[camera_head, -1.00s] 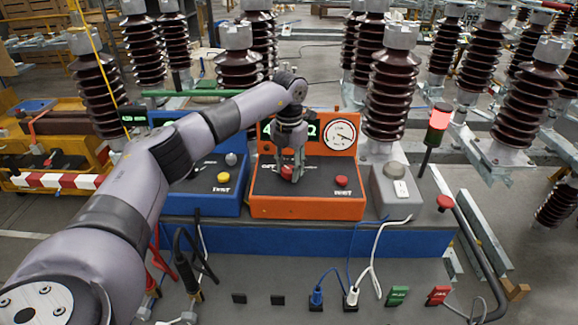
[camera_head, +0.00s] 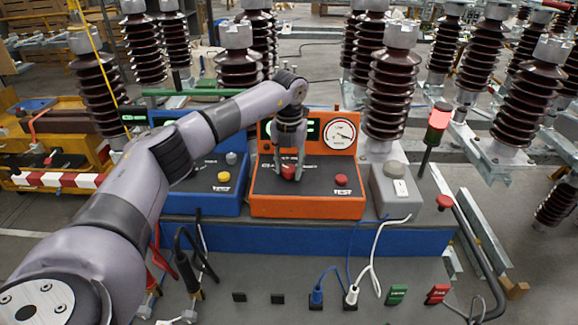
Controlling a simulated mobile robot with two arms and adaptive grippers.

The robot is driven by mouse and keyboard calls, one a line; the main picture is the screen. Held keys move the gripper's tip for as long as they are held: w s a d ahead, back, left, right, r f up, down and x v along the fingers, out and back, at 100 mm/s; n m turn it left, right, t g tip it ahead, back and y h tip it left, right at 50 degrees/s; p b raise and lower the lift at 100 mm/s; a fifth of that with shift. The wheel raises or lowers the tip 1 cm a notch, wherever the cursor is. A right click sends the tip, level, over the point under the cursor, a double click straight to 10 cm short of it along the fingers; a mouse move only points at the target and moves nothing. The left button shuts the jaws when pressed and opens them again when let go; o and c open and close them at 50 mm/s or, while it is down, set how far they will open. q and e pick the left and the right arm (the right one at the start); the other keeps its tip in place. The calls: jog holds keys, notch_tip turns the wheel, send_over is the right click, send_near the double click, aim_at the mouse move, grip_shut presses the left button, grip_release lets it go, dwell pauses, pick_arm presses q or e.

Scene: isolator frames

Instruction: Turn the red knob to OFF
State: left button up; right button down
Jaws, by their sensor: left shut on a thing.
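The red knob (camera_head: 288,172) sits on the sloped black panel of the orange test unit (camera_head: 306,207), left of a red TEST button (camera_head: 341,180). My left gripper (camera_head: 289,170) points down over the panel, with its fingers on either side of the knob and shut on it. The fingers partly cover the knob and the lettering around it, so I cannot read its setting. The dial gauge (camera_head: 340,134) and part of a green display (camera_head: 313,131) show on the unit's upright back. My right gripper is not in view.
A blue test unit (camera_head: 207,205) with a yellow button stands to the left. A grey box (camera_head: 396,192) and a signal lamp lit red (camera_head: 438,124) stand to the right. Cables and plugs lie on the grey bench front. Tall brown insulators rise behind.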

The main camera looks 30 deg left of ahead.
aim_at(289, 168)
pick_arm(q)
jog(key=o, duration=1.2)
jog(key=shift+c, duration=0.2)
notch_tip(289, 168, up, 12)
